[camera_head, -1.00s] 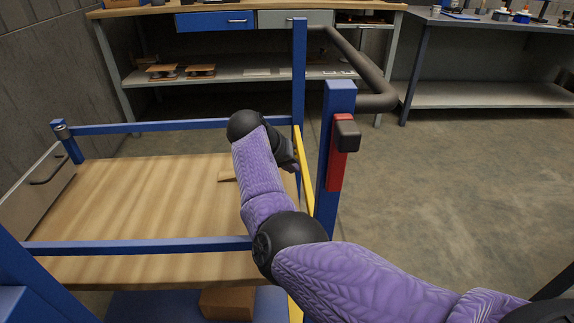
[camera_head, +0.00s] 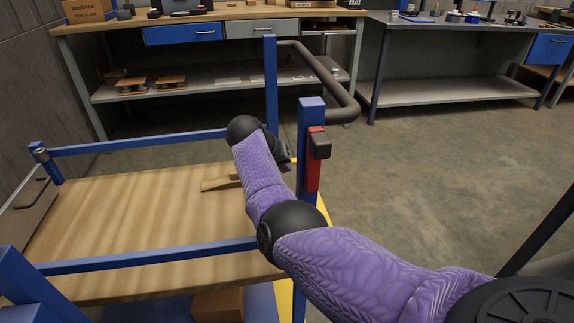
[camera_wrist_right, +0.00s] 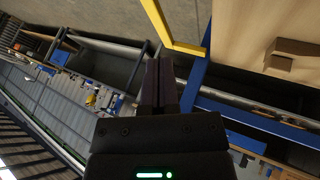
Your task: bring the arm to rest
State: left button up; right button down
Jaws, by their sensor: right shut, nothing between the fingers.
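My right arm in purple covering comes in from the lower right in the head view and is bent at a black elbow joint. Its far end is over the right edge of a cart with a wooden deck (camera_head: 140,225). My right gripper (camera_head: 284,158) is small and partly hidden behind the forearm and a blue post there. In the right wrist view the dark fingers of the right gripper (camera_wrist_right: 158,78) lie together with nothing between them. My left gripper is in neither view.
Blue rails and posts (camera_head: 311,150) frame the cart, with a dark push handle (camera_head: 325,75). A small wooden piece (camera_head: 218,184) lies on the deck. A brown box (camera_head: 218,304) is below. Workbenches (camera_head: 240,13) stand behind. Open floor (camera_head: 430,175) lies to the right.

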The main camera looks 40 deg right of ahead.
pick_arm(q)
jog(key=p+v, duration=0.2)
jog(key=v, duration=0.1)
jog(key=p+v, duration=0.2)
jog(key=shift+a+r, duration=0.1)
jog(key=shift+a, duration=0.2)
pick_arm(e)
jog(key=v, duration=0.8)
